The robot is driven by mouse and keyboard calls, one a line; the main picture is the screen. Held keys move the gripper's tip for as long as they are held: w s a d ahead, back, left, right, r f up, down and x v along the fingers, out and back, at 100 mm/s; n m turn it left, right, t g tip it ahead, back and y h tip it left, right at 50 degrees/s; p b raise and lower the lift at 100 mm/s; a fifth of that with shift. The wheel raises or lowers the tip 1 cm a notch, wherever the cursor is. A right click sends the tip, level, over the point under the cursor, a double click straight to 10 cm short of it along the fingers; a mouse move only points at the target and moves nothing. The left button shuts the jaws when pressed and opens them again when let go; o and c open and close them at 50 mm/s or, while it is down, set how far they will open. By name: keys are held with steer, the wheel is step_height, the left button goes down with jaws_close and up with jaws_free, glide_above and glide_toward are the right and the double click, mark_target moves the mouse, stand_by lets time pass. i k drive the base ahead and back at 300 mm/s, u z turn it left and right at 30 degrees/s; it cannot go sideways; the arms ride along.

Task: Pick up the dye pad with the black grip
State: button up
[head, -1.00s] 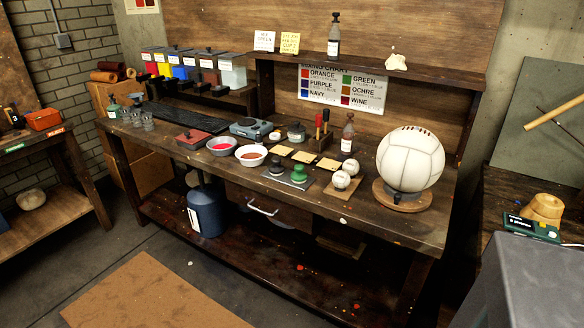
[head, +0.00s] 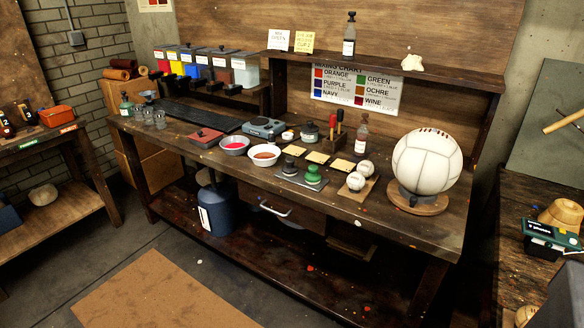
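A small dark pad with a black rounded grip (head: 289,167) stands upright on a flat grey plate (head: 300,180) near the front of the workbench (head: 390,222). A similar pad with a green grip (head: 313,173) stands just to its right on the same plate. My gripper is not in view, and nothing is seen touching either pad.
Two white balls (head: 356,181) sit on a small board right of the plate. A large white ball (head: 427,160) rests on a round stand further right. Bowls of red (head: 234,144) and orange-brown dye (head: 264,155) stand to the left.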

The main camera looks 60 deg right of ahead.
mark_target(290, 169)
steer(key=u, duration=0.05)
steer(key=i, duration=1)
steer(key=z, duration=0.05)
